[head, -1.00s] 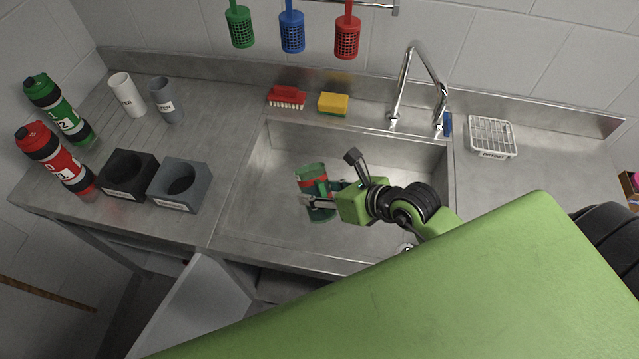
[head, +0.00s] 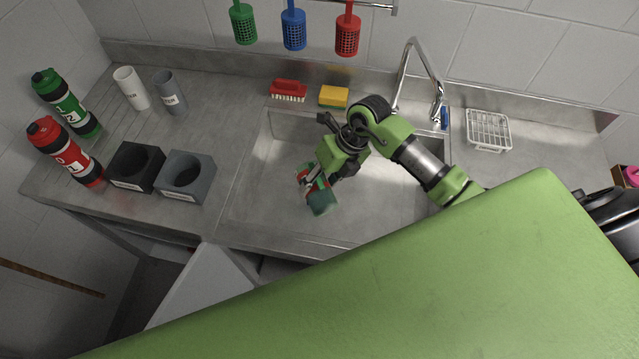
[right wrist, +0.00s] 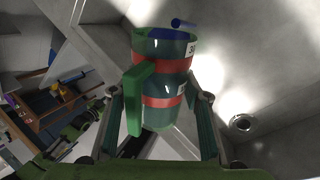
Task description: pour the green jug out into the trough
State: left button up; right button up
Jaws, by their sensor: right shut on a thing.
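The green jug (head: 318,192) has red bands and hangs tilted over the sink trough (head: 268,205), partly hidden by my right gripper (head: 322,172) in the head view. In the right wrist view the jug (right wrist: 166,82) sits between the two fingers of my right gripper (right wrist: 162,112), with its green handle toward the left. Something blue shows at its open mouth. My right gripper is shut on the jug. I cannot tell whether anything is flowing out. My left gripper is not in view.
Green (head: 66,103) and red (head: 66,150) bottles, two cups and two square holders (head: 186,178) stand on the left counter. A brush (head: 288,90), sponge (head: 334,96) and tap (head: 436,88) line the sink's back. A white rack (head: 488,130) is at right.

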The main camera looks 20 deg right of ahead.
jog(key=shift+w+f+g, duration=0.2)
jog(key=shift+w+g, duration=0.15)
jog(key=shift+g, duration=0.15)
jog(key=shift+w+r+g, duration=0.15)
jog(key=shift+r+g, duration=0.25)
jog(key=shift+w+r+m+g+b, duration=0.1)
jog(key=shift+w+m+g+b, duration=0.25)
jog(key=shift+g+b, duration=0.4)
jog(key=shift+w+r+g, duration=0.15)
jog(key=shift+r+g, duration=0.05)
jog(key=shift+g, duration=0.15)
jog(key=shift+f+m+g+b, duration=0.1)
jog(key=shift+m+g+b, duration=0.15)
jog(key=shift+g+b, duration=0.8)
jog(key=shift+b, duration=0.45)
